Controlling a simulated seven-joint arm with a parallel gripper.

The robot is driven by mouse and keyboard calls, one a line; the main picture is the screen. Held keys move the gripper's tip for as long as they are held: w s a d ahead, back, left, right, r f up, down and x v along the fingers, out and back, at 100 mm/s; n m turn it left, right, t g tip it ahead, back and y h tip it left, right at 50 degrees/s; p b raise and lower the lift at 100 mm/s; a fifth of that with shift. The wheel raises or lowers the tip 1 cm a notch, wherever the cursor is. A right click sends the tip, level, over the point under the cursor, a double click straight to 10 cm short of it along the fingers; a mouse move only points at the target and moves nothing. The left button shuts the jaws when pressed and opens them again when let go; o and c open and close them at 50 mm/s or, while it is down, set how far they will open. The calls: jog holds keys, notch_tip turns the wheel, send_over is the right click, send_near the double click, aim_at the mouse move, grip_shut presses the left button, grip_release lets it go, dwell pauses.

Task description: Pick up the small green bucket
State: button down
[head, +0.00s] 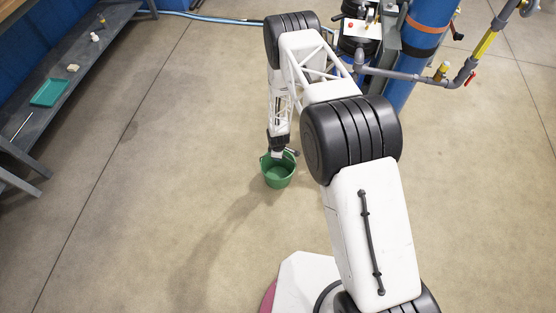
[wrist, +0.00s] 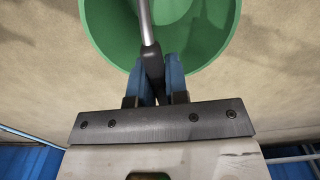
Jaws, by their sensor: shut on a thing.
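The small green bucket (head: 278,179) is upright, with its open top facing up, left of my arm's middle joint in the head view. My gripper (head: 279,153) is at the back of its rim. In the wrist view the green bucket (wrist: 205,45) fills the top middle. The blue fingers of my gripper (wrist: 156,68) are close together around the bucket's grey handle (wrist: 146,22), which runs up the picture between them. The bucket looks empty inside. I cannot tell whether its base touches the floor.
A low grey bench (head: 75,62) with a teal tray (head: 50,92) and small items runs along the left. Blue columns with pipes (head: 420,40) stand at the upper right. A blue hose (head: 205,17) crosses the back. The concrete floor (head: 150,180) around the bucket is clear.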

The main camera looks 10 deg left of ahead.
jog(key=shift+r, duration=1.6)
jog(key=shift+s+r, duration=0.1)
jog(key=shift+r, duration=0.05)
jog(key=s+d, duration=0.3)
jog(key=s, duration=0.4)
jog(key=s+d+r, duration=0.1)
jog(key=s+d, duration=0.2)
jog(key=s, duration=0.4)
jog(key=shift+s+d+r, duration=0.15)
jog(key=shift+d+r, duration=0.05)
jog(key=shift+d, duration=0.1)
